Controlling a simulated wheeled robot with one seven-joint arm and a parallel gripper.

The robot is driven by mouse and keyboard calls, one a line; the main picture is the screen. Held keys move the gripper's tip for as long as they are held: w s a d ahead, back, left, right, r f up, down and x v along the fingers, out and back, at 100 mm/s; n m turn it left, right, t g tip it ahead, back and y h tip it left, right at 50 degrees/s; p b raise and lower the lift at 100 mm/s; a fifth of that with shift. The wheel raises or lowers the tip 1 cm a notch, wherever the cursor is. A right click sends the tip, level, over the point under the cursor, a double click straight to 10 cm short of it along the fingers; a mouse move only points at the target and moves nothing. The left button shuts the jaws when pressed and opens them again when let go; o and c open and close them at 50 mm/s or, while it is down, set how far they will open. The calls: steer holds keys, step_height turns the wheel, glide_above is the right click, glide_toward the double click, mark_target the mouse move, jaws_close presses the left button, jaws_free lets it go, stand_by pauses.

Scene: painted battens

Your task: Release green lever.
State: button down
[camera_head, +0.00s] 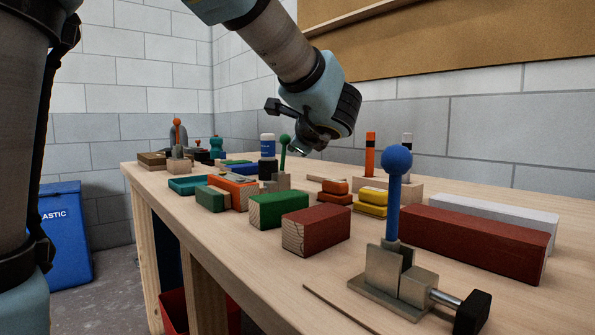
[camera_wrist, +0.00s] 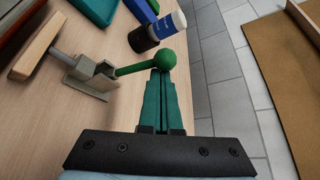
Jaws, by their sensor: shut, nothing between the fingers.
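The green lever (camera_head: 284,142) has a ball on top and stands upright from a small metal clamp (camera_head: 282,180) in the middle of the bench. In the wrist view the lever's green ball (camera_wrist: 166,60) lies right at my fingertips, and its shaft runs left to the metal clamp (camera_wrist: 92,80). My gripper (camera_head: 299,145) is shut and empty, just right of the ball in the head view. In the wrist view my gripper (camera_wrist: 160,76) has its fingers together behind the ball. I cannot tell whether they touch it.
A blue-ball lever (camera_head: 397,160) stands at the front right, and an orange-ball lever (camera_head: 177,125) at the far left. A white-capped bottle (camera_head: 267,146) stands close behind the green lever. A green block (camera_head: 278,209) and dark red block (camera_head: 316,229) lie in front.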

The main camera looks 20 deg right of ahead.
steer(key=shift+s+a+n+h+b, duration=0.1)
steer(key=shift+a+n+h+b, duration=0.25)
steer(key=shift+b, duration=0.85)
steer(key=shift+r+t, duration=0.1)
steer(key=shift+t, duration=0.2)
steer(key=d+f+b, duration=0.2)
steer(key=d+b, duration=0.1)
steer(key=shift+w+f, duration=0.2)
steer(key=shift+f, duration=0.2)
steer(key=p+v, duration=0.1)
steer(key=v, duration=0.9)
steer(key=shift+d+r+p, duration=0.2)
steer(key=shift+r+p, duration=0.15)
steer(key=shift+r, duration=0.05)
